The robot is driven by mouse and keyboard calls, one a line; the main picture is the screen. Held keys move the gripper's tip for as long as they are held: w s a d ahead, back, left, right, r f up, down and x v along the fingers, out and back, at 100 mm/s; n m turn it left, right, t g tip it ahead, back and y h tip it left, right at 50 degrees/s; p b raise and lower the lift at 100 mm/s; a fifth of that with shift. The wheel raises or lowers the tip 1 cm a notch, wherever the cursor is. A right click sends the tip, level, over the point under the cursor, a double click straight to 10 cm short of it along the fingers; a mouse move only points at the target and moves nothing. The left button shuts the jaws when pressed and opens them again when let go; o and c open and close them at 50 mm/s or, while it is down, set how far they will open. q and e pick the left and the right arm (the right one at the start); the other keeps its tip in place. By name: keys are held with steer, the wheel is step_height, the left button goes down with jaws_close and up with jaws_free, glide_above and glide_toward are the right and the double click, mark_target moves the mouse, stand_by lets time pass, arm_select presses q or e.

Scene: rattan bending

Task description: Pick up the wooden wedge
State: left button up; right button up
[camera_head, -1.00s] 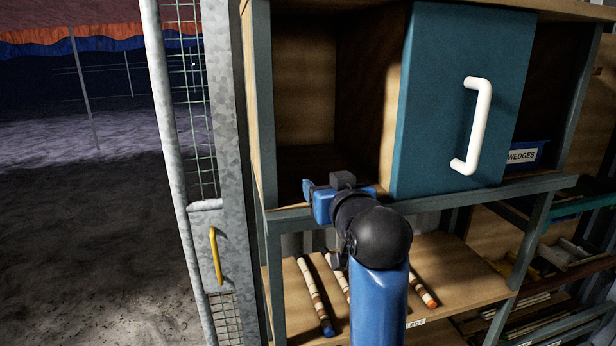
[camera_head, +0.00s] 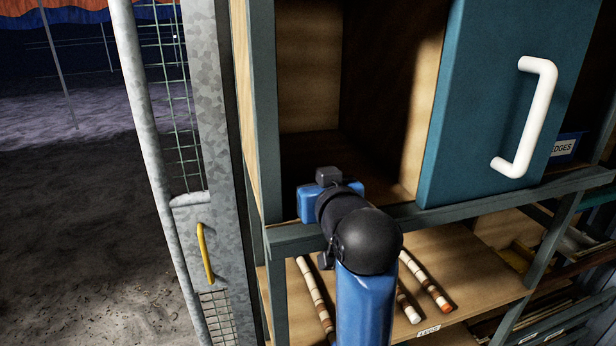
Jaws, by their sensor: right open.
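No wooden wedge can be made out. A blue bin with a label (camera_head: 565,147) ending in "EDGES" shows at the right, partly hidden behind the teal door (camera_head: 480,110) with its white handle (camera_head: 530,115). My right gripper (camera_head: 326,182) is at the front edge of the upper compartment, left of the door. It is open; its fingers are mostly hidden by my own wrist, and nothing shows held in it. My left gripper is not in view.
The open upper compartment (camera_head: 310,90) looks empty. Below, striped sticks (camera_head: 428,280) lie on a shelf (camera_head: 480,285) labelled "LEGS". A metal mesh gate (camera_head: 175,90) with a yellow handle (camera_head: 206,252) stands at the left. Bare ground lies beyond it.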

steer(key=shift+s+d+r, duration=0.4)
steer(key=shift+s+r, duration=0.05)
steer(key=shift+s, duration=0.05)
steer(key=shift+w+a+f, duration=0.1)
steer(key=shift+w+f, duration=0.15)
steer(key=shift+w, duration=0.25)
steer(key=c, duration=0.4)
steer(key=shift+c, duration=1.4)
steer(key=shift+s+r, duration=0.1)
steer(key=shift+s, duration=0.15)
steer(key=c, duration=0.4)
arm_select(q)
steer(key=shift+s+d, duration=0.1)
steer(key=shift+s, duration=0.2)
arm_select(e)
steer(key=shift+w, duration=0.2)
